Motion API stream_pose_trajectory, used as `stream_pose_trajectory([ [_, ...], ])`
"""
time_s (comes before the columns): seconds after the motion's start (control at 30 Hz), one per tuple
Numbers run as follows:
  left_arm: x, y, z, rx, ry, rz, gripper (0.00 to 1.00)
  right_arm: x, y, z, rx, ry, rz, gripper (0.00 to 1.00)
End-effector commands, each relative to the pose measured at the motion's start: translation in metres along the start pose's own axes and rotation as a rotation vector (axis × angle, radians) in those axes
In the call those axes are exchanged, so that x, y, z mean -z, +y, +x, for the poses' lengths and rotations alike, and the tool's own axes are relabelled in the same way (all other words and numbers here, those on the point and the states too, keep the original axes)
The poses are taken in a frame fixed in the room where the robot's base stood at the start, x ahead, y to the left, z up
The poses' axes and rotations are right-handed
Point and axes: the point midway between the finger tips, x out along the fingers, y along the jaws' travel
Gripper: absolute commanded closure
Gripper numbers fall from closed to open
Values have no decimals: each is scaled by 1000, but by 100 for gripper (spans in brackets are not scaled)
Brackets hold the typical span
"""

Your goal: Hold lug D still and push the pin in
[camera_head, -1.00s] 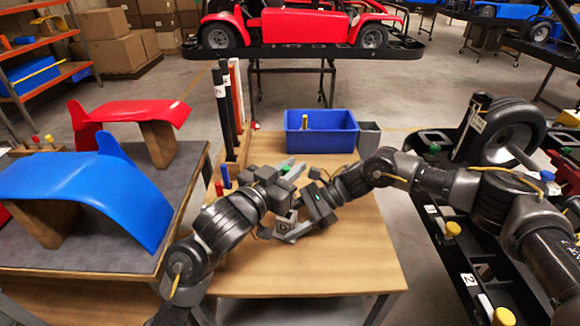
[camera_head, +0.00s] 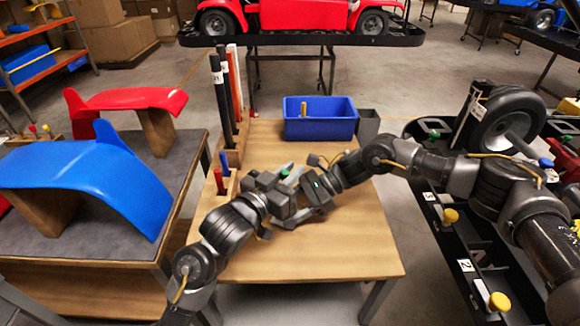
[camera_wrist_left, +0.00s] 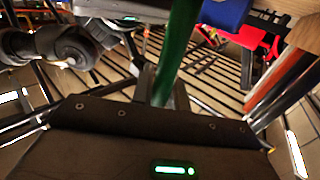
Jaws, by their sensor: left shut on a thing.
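My left gripper (camera_head: 287,189) is over the wooden table, its arm coming in from the left. It is shut on a green bar-like piece, seen as a green stretch (camera_wrist_left: 180,45) rising from between the fingers in the left wrist view. Whether this is the pin cannot be told. My right gripper (camera_head: 316,192) is close beside the left one, and the two overlap in the head view. Its fingertips are too hidden to tell their opening. A light grey piece (camera_head: 293,174) shows among the grippers. I cannot tell whether it is lug D.
A blue bin (camera_head: 320,128) and a grey box (camera_head: 368,126) stand at the table's (camera_head: 350,247) back. A wooden holder (camera_head: 231,184) with red and blue handles is at its left edge. A black tray (camera_head: 450,240) with yellow knobs lies right. The table's front is clear.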

Motion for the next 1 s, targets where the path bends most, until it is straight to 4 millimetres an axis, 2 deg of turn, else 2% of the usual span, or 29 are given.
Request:
stream_pose_trajectory([
  [0.5, -23, 0, 0, 1, -1, 0, 100, 1, 0, 0, -1, 1, 1, 67],
  [1.0, -27, 0, 0, 0, 0, 1, 100, 1, 0, 0, -1, 1, 1, 67],
])
